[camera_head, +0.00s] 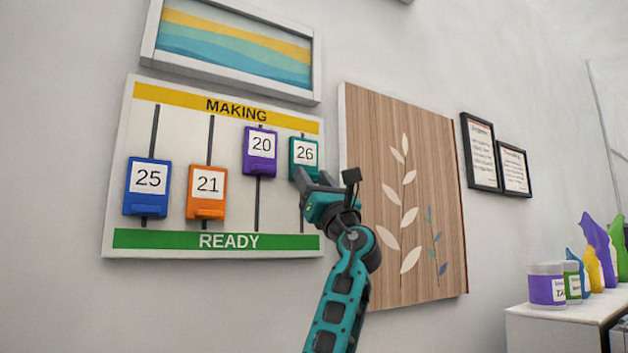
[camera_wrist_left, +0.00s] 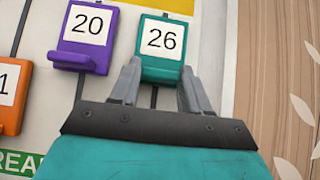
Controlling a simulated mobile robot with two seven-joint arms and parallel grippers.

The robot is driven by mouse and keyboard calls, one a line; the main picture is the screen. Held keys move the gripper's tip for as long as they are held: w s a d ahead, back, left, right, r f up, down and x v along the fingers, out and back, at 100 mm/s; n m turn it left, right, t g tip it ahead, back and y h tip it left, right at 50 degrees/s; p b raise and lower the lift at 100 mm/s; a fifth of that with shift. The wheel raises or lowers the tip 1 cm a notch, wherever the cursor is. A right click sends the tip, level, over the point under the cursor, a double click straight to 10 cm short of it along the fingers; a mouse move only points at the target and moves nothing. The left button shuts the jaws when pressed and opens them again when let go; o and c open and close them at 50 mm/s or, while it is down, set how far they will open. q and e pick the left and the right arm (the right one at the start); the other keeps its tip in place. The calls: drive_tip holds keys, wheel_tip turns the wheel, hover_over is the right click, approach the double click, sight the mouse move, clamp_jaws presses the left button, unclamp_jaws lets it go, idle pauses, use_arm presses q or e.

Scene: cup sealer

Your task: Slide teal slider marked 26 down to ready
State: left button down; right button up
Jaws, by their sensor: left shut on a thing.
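The teal slider marked 26 (camera_head: 305,153) is high on the rightmost track of the wall board, near the yellow MAKING band (camera_head: 228,104). It also shows in the left wrist view (camera_wrist_left: 162,40). My left gripper (camera_head: 312,182) is at the slider's lower edge. In the left wrist view its two fingers (camera_wrist_left: 157,85) are shut on the lower part of the teal slider, one at each side. The green READY band (camera_head: 215,241) runs along the board's bottom; my gripper and arm hide part of the rightmost track. My right gripper is not in view.
The purple slider 20 (camera_head: 260,147) is high on the track just left of the teal one. The orange slider 21 (camera_head: 206,188) and blue slider 25 (camera_head: 147,184) sit lower. A wooden leaf panel (camera_head: 402,270) is close on the right.

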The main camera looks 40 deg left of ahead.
use_arm(q)
wheel_tip(320, 180, down, 9)
drive_tip(key=b, duration=0.4)
drive_tip(key=shift+f, duration=0.2)
drive_tip(key=c, duration=0.9)
unclamp_jaws()
drive_tip(key=o, duration=0.4)
drive_tip(key=shift+r, duration=0.1)
